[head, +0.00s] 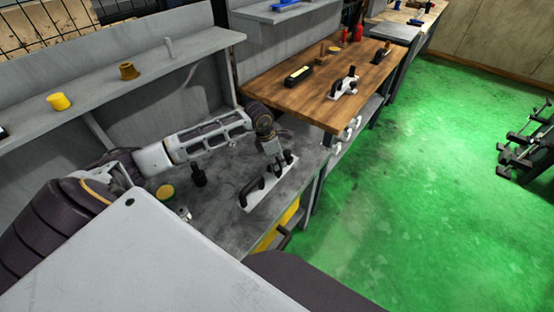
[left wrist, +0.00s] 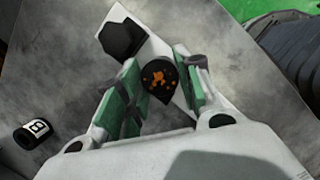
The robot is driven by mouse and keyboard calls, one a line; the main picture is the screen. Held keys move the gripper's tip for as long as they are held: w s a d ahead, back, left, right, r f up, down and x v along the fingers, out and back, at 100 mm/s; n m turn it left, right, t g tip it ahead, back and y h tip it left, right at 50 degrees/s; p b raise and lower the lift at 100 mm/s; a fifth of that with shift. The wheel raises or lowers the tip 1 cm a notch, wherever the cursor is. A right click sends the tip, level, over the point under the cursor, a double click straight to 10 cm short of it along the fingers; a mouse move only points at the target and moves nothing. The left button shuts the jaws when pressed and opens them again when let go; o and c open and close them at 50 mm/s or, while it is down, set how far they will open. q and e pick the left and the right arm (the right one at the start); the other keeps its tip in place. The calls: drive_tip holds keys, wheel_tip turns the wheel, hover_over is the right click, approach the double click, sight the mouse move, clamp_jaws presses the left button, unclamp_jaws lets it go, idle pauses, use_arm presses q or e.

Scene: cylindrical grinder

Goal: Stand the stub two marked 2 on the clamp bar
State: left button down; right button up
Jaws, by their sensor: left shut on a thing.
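My left gripper (head: 274,152) is over the grey bench at the white plate (head: 258,198) with a black handle (head: 251,191). In the left wrist view its green-padded fingers (left wrist: 160,78) are shut on a dark round-ended piece (left wrist: 158,82) with orange specks. No number shows on the piece, and I cannot tell whether it touches the white plate (left wrist: 161,50) behind it. A black stub with a white label (left wrist: 32,132), reading 8 or B, lies on the bench at left. My right gripper is not in view.
On the grey bench stand a dark cylinder (head: 199,176) and a yellow-topped tin (head: 165,192). The shelf above holds a yellow cylinder (head: 59,101) and a brown piece (head: 128,70).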

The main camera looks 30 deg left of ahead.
use_arm(q)
drive_tip(key=c, duration=1)
unclamp_jaws()
drive_tip(key=shift+r, duration=0.1)
drive_tip(key=v, duration=1.2)
drive_tip(key=shift+b, duration=0.4)
